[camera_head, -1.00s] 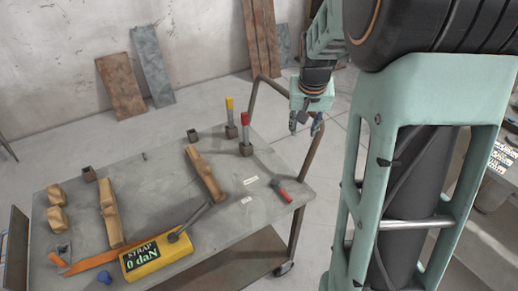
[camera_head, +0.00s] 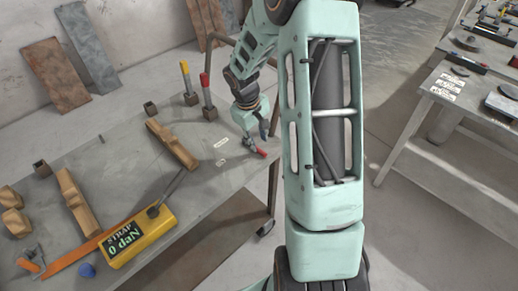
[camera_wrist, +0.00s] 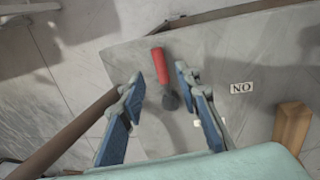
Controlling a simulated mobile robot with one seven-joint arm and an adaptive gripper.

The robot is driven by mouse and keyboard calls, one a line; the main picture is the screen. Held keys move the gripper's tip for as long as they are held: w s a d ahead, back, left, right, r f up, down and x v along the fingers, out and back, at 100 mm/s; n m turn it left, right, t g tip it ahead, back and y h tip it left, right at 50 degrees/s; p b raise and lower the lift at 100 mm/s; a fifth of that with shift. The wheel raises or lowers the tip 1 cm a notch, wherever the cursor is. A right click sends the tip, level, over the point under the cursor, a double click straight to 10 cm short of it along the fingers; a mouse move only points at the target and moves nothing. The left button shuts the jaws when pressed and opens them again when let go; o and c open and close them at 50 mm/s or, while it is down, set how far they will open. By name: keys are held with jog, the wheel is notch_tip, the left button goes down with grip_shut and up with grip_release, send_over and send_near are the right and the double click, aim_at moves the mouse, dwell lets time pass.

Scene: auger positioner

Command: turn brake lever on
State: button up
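A lever with a red handle (camera_head: 261,152) lies low at the right end of the grey table, beside small white labels (camera_head: 220,143). In the wrist view the red handle (camera_wrist: 160,66) points towards the table edge, with its dark round end nearer to me. A label reading "NO" (camera_wrist: 241,88) in this view lies to its right. My gripper (camera_head: 257,138) is open above the lever. In the wrist view its two blue-padded fingers (camera_wrist: 159,80) are on either side of the lever, with visible gaps. I cannot tell how high the fingertips are above it.
A red-handled upright lever (camera_head: 205,88) and a yellow-handled one (camera_head: 185,75) stand behind my gripper. A yellow strap box (camera_head: 145,240) and wooden blocks (camera_head: 172,143) occupy the table further left. A second table (camera_head: 460,120) stands at the right.

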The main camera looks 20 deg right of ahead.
aim_at(260, 151)
jog(key=f, duration=0.3)
jog(key=d+f, duration=0.1)
jog(key=f, duration=0.1)
jog(key=shift+w, duration=0.2)
grip_shut()
